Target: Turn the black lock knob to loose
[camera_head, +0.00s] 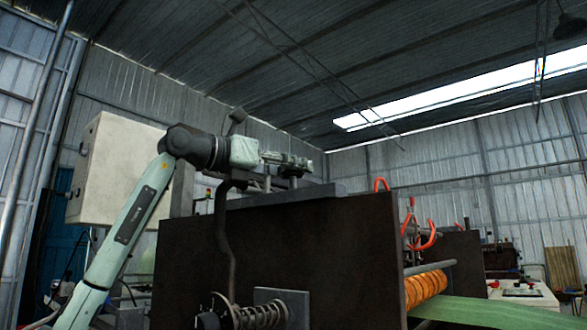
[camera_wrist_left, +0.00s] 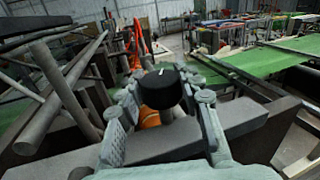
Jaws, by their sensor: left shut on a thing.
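The black lock knob (camera_wrist_left: 161,90) shows in the left wrist view between the two fingers of my left gripper, with a small white mark on its top. My left gripper (camera_head: 300,163) reaches in from the left in the head view, above the top edge of the dark machine side plate (camera_head: 290,255). It is shut on the knob, one finger on each side. In the head view the knob is small and mostly hidden under the fingers. My right gripper is in neither view.
An orange roller (camera_head: 425,288) and a green sheet (camera_head: 490,310) lie right of the plate. Red-orange handles (camera_head: 423,240) stand behind it. A bent dark pipe (camera_head: 223,240) and a coil spring (camera_head: 258,316) are at the plate's left. A beige cabinet (camera_head: 115,170) stands behind my arm.

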